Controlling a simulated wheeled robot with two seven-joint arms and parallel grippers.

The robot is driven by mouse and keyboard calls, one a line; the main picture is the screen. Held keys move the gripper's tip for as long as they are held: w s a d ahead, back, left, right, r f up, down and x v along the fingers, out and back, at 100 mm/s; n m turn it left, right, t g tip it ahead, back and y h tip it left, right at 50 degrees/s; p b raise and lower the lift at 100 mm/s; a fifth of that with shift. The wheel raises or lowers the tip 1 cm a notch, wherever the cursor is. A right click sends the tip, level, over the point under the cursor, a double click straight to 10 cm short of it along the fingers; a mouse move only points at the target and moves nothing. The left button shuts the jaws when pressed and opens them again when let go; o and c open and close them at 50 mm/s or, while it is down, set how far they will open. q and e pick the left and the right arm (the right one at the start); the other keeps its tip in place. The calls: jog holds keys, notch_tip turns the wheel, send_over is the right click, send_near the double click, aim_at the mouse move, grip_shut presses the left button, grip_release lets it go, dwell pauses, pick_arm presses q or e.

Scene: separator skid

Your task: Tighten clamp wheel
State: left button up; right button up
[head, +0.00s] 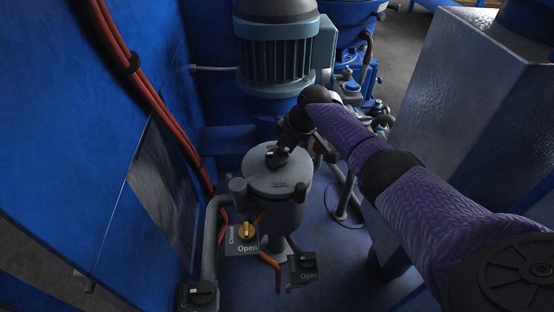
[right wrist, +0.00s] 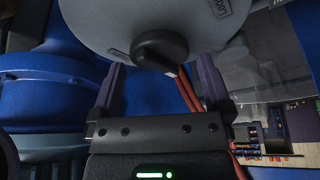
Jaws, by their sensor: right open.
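The clamp wheel is a small black knob (head: 272,155) on top of the grey round vessel lid (head: 262,181). In the right wrist view the black knob (right wrist: 158,48) sits between and just beyond my two fingertips, with a gap on both sides. My right gripper (head: 283,152) is over the lid, close to the knob, and its fingers (right wrist: 160,66) are open and empty. In the head view the gripper and wrist partly hide the lid's far side. My left gripper is in neither view.
A grey-blue motor (head: 277,55) stands behind the vessel. Red hoses (head: 150,95) run along the blue wall (head: 75,130) at left. A large grey box (head: 470,90) is at right.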

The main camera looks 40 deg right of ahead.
jog(key=shift+b+x, duration=0.3)
jog(key=shift+x, duration=0.6)
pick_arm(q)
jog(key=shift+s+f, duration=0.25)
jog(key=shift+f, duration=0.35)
pick_arm(e)
jog(key=shift+r, duration=0.1)
jog(key=shift+r, duration=0.1)
jog(key=shift+c, duration=0.3)
